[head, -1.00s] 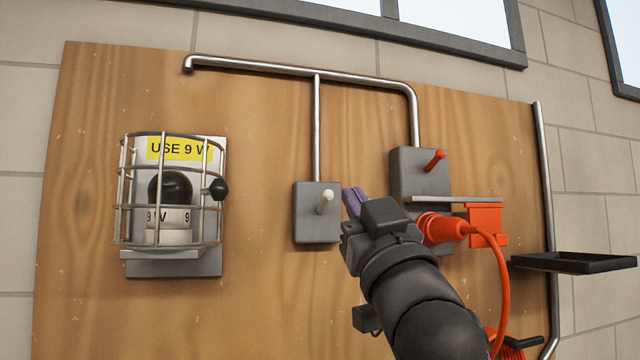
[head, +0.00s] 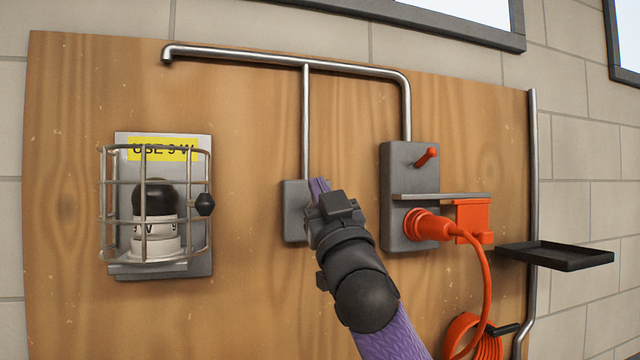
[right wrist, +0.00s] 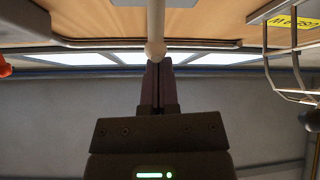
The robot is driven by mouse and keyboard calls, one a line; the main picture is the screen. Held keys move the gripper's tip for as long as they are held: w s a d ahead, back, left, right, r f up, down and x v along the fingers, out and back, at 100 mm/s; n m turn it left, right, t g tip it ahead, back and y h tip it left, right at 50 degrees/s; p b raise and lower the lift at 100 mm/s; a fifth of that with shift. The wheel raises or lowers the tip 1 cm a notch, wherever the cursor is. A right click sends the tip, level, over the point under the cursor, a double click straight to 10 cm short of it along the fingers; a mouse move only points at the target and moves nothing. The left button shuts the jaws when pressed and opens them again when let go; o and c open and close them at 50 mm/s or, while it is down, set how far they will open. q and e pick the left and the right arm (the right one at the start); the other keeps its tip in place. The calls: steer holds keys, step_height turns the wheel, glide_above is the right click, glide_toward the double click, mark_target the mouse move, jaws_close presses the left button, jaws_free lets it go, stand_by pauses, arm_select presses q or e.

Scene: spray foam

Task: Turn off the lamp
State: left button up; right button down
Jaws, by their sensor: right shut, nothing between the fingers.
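The lamp (head: 155,198) has a dark bulb on a white base marked 9 W, inside a wire cage (head: 209,165) at the left of the wooden board. A small grey switch box (head: 293,222) sits mid-board under a metal pipe. My right gripper (head: 318,187) is shut and empty in front of this box and hides its lever in the head view. In the right wrist view the white lever (right wrist: 156,22) with its round tip is just beyond the closed purple fingers (right wrist: 157,72). I cannot tell whether they touch. My left gripper is out of view.
To the right, a larger grey box (head: 397,170) carries a red lever (head: 426,158), a small shelf and an orange plug (head: 424,225) with a hanging cable. A dark tray (head: 556,256) juts out farther right. The board between cage and switch box is clear.

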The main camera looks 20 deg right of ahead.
stand_by(0.3)
steer(key=f+b, duration=0.1)
steer(key=b, duration=0.1)
steer(key=s+f+t+b, duration=0.1)
steer(key=b, duration=0.2)
steer(key=shift+f, duration=0.3)
stand_by(0.7)
steer(key=shift+s+f+b, duration=0.1)
steer(key=shift+f+b, duration=0.75)
steer(key=shift+f, duration=0.35)
steer(key=shift+f+b, duration=0.7)
steer(key=shift+f, duration=0.2)
steer(key=shift+r, duration=0.15)
